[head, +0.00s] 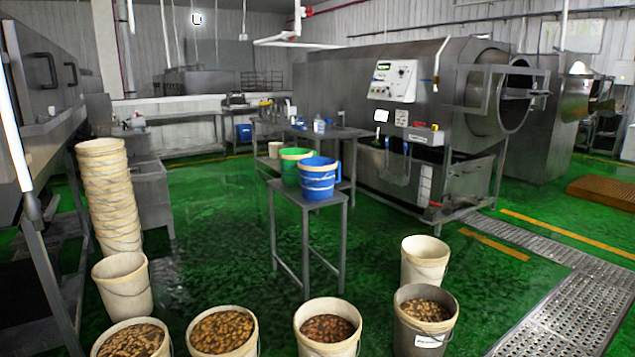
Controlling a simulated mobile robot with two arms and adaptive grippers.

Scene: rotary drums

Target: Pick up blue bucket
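A blue bucket (318,182) stands upright on a narrow grey metal table (334,211) near the middle of the head view. A green bucket (290,170) stands just behind it and to its left on the same table, close to it. The blue bucket's near side is unobstructed, and a handle shows at its right. Neither of my grippers is in view.
Several cream buckets filled with brown pieces (221,338) stand along the near edge. Empty cream buckets (424,262) stand at right and left, with a tall stack (113,210) at left. A large drum machine (400,95) is behind. Green floor (225,260) is open left of the table.

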